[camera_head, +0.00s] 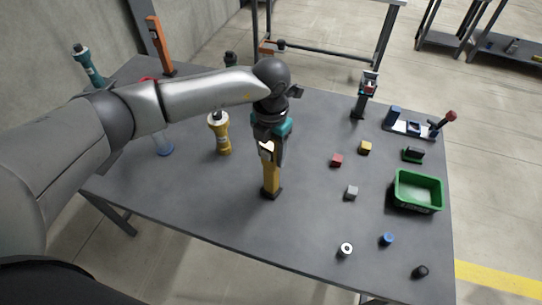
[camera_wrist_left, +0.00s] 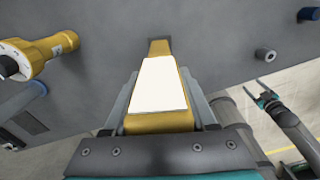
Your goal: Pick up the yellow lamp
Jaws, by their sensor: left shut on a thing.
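The yellow lamp (camera_head: 269,181) stands upright near the middle of the grey table, on a small dark foot. My left gripper (camera_head: 266,150) comes down on it from above and is shut on its upper part. In the left wrist view, the lamp's white panel (camera_wrist_left: 160,84) and yellow body lie between the two grey fingers of the left gripper (camera_wrist_left: 165,105). The lamp's foot appears to touch the table. The fingers hide part of the lamp's sides. My right gripper (camera_wrist_left: 262,90) shows small at the right of the left wrist view, its jaw state unclear.
A yellow flashlight-like thing (camera_head: 221,137) stands left of the lamp. Small cubes, red (camera_head: 337,160), yellow (camera_head: 365,148) and grey (camera_head: 351,192), lie to the right. A green bin (camera_head: 418,207) sits near the right edge. The table (camera_head: 215,195) is clear at front left.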

